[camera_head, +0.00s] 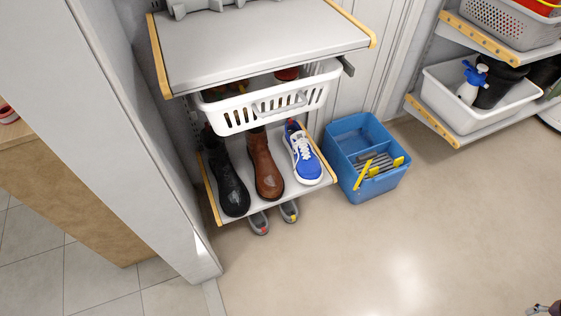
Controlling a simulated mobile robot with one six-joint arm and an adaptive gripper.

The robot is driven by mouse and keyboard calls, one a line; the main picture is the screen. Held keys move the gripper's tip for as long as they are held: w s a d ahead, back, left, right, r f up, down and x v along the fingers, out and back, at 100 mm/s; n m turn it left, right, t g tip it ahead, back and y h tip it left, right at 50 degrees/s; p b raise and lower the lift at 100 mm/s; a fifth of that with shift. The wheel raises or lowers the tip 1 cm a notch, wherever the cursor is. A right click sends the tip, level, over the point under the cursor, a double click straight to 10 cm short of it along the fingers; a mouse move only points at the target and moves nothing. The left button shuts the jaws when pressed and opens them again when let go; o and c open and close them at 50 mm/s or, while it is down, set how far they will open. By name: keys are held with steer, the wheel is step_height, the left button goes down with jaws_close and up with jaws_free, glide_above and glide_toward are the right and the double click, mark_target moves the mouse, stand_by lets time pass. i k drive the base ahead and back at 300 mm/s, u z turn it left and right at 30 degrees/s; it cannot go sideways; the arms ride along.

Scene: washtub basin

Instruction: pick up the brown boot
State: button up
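The brown boot (265,167) stands upright on the lower shelf (322,183) of the shelf unit, toe toward the front edge. It is between a black boot (230,180) on its left and a blue and white sneaker (303,155) on its right. Its upper end is partly hidden below the white basket above. A small dark part at the bottom right corner appears to be the tip of my gripper (543,309), far from the boot. It is mostly cut off by the frame, so its opening does not show.
A white slotted basket (270,104) sits just above the boots, under a grey top shelf (260,45). Grey shoes (259,222) are below the lower shelf. A blue crate (354,135) stands to its right. A pale wall (140,130) borders the left. The floor in front is clear.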

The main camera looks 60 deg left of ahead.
mark_target(269, 183)
steer(key=z, duration=0.75)
steer(key=k, duration=0.3)
steer(key=z, duration=1.8)
steer(key=k, duration=0.15)
steer(key=u, duration=3.75)
